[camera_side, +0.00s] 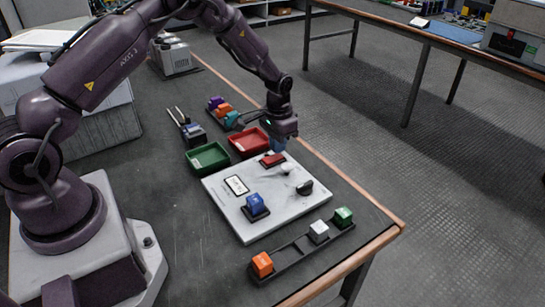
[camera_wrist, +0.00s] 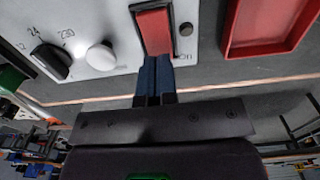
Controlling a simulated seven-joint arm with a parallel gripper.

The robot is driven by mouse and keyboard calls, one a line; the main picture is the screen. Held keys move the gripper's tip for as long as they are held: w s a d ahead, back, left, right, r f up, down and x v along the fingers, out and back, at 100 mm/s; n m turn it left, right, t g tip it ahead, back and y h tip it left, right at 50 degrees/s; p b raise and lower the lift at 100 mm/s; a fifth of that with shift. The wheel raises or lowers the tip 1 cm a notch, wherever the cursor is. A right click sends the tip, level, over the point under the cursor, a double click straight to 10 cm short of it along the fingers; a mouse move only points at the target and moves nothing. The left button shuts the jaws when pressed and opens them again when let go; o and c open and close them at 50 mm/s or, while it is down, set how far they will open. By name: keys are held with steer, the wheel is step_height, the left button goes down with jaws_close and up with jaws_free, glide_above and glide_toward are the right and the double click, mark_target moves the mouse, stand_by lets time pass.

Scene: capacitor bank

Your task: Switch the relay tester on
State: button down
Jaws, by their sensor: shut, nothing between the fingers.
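The relay tester is a pale flat panel (camera_side: 230,206) on the bench. Its red rocker switch (camera_side: 272,159) sits near the panel's far edge in the side view. In the wrist view the red rocker (camera_wrist: 154,30) sits in a dark frame, with the word "on" printed beside its near end. My gripper (camera_side: 278,146) is over that end, fingers shut and empty. In the wrist view the blue fingertips (camera_wrist: 154,66) are at the rocker's near end; I cannot tell whether they touch it. Which way the rocker is tipped is unclear.
A white dome (camera_wrist: 100,56) and a black dial (camera_wrist: 50,62) are beside the switch. Red (camera_side: 250,142) and green (camera_side: 207,158) trays lie behind. A rack (camera_side: 290,256) with coloured blocks is in front.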

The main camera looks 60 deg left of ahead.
mark_target(271, 160)
steer(key=shift+r, duration=2.65)
steer(key=shift+s+f, duration=0.2)
steer(key=shift+s, duration=0.15)
steer(key=shift+s+d+f+g, duration=0.15)
steer(key=shift+s+g, duration=0.05)
steer(key=shift+s, duration=0.25)
steer(key=shift+s+d+f+g, duration=0.1)
steer(key=shift+s+f+g, duration=0.1)
steer(key=shift+s, duration=0.2)
steer(key=s+d+r+t, duration=0.3)
steer(key=s+d+r, duration=0.1)
steer(key=s+r, duration=0.8)
steer(key=s+d+r+t, duration=0.3)
steer(key=s+d+r, duration=0.1)
steer(key=s+r, duration=0.8)
step_height(271, 160, up, 2)
steer(key=shift+s+d+r, duration=0.1)
steer(key=shift+s+d, duration=0.25)
steer(key=shift+s, duration=0.05)
